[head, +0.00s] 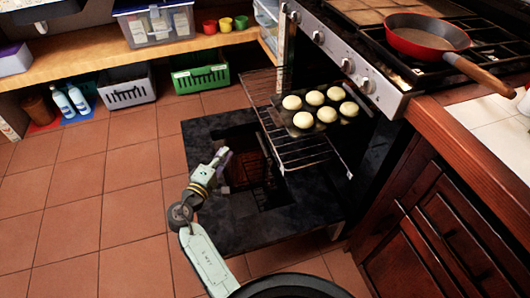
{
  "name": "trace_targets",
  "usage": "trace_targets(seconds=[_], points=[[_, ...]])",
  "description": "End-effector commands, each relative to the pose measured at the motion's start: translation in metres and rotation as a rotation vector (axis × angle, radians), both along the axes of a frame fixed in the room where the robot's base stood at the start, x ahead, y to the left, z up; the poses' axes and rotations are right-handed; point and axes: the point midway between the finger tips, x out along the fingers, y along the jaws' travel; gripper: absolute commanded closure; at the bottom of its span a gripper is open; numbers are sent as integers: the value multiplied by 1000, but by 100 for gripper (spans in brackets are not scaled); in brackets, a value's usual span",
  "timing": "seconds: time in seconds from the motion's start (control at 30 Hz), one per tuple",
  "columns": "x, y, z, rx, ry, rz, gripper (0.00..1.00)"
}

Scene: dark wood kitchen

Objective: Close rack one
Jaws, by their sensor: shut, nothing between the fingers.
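The oven stands with its black door (203,141) folded down flat. Wire racking is pulled out over the door; one part shows at the upper left (259,88) and another nearer part lower down (305,151). I cannot tell whether these are one rack or two, or which is rack one. A dark tray (301,113) with several pale round buns (314,98) rests on the racking, partly under the oven front. My gripper (224,155) is shut and empty, above the door and left of the racking, apart from it in the picture.
A red pan (411,40) sits on the stovetop, its handle toward the right counter. Dark wooden cabinets (430,225) stand close on the right. A green crate (201,76) and a grey basket (126,90) stand under the shelf. The tiled floor (90,190) at left is clear.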

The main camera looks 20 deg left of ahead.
Motion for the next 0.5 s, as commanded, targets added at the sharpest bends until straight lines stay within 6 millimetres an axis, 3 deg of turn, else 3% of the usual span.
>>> trace_targets(seconds=[0.1, 0.27, 0.5], points=[[-4, -16, -15, -73, -3, -48, 100], [5, -23, -16, -91, -7, -62, 100], [48, -31, -14, -90, -6, -63, 100]])
